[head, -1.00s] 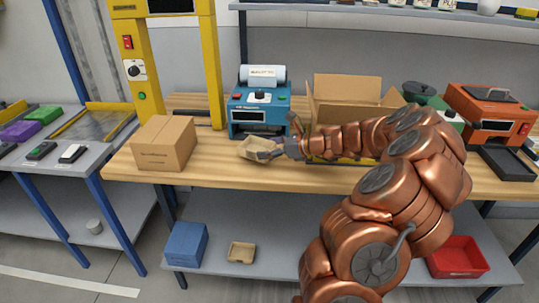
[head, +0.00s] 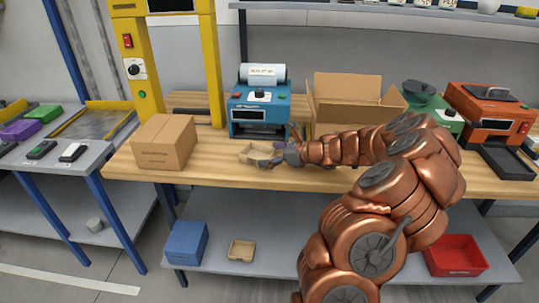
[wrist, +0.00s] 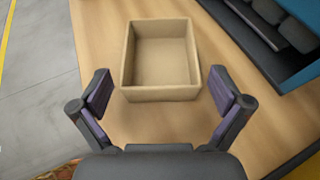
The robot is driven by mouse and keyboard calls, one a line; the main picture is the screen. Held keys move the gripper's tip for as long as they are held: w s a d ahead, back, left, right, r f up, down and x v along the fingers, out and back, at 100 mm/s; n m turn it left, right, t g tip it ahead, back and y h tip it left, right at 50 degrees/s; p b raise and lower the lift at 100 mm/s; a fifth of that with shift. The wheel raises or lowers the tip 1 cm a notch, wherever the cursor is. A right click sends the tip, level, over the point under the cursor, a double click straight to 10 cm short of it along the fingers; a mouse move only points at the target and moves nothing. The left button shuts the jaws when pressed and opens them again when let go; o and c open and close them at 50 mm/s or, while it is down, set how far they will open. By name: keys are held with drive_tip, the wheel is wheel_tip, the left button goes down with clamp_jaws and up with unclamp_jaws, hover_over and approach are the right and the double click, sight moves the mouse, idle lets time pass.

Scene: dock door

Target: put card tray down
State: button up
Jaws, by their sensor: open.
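The card tray (head: 252,153) is a small, empty, open-topped tan tray. It rests on the wooden bench top (head: 215,160) in front of the blue machine. In the wrist view the tray (wrist: 160,92) sits just beyond my fingertips, with its near wall facing me. My gripper (head: 272,158) is open, and in the wrist view its two fingers (wrist: 160,92) stand wide apart on either side of the tray's near end, not touching it.
A closed cardboard box (head: 163,143) stands left of the tray. The blue machine (head: 258,108) is behind it, and an open carton (head: 345,100) is to the right. A similar tan tray (head: 241,250) lies on the lower shelf beside a blue box (head: 186,243).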

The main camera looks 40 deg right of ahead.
drive_tip(key=b+v, duration=0.1)
drive_tip(key=v, duration=0.9)
drive_tip(key=shift+s+d+r, duration=0.15)
drive_tip(key=shift+s+d, duration=0.1)
drive_tip(key=shift+s, duration=0.05)
drive_tip(key=shift+s+d+r, duration=0.15)
drive_tip(key=shift+s+r, duration=0.15)
drive_tip(key=shift+s, duration=0.25)
